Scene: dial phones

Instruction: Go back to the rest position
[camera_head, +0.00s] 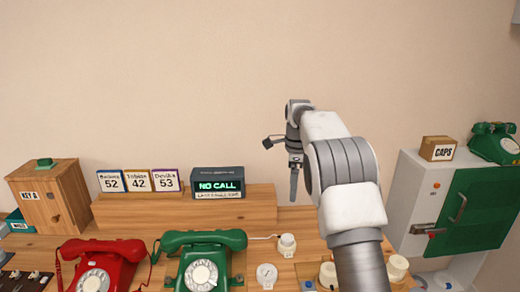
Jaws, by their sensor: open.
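My gripper (294,184) hangs fingers-down in front of the wall, above the wooden table. I see it almost edge-on, so the gap between its fingers barely shows, and nothing is visible in it. It is apart from the phones, to the right of the display box (218,183) that reads NO CALL. My white and grey arm reaches up from the lower right and hides part of the table's right side. A red dial phone (95,270) and a green dial phone (204,264) stand on the table at the lower left.
Several name cards with numbers (138,181) stand on a wooden riser (245,208). A wooden KEY box (49,196) is at left. At right, a white cabinet (406,197) with a green door carries a CAPS box (437,148) and another green phone (494,143). White knobs (287,244) stand near my arm.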

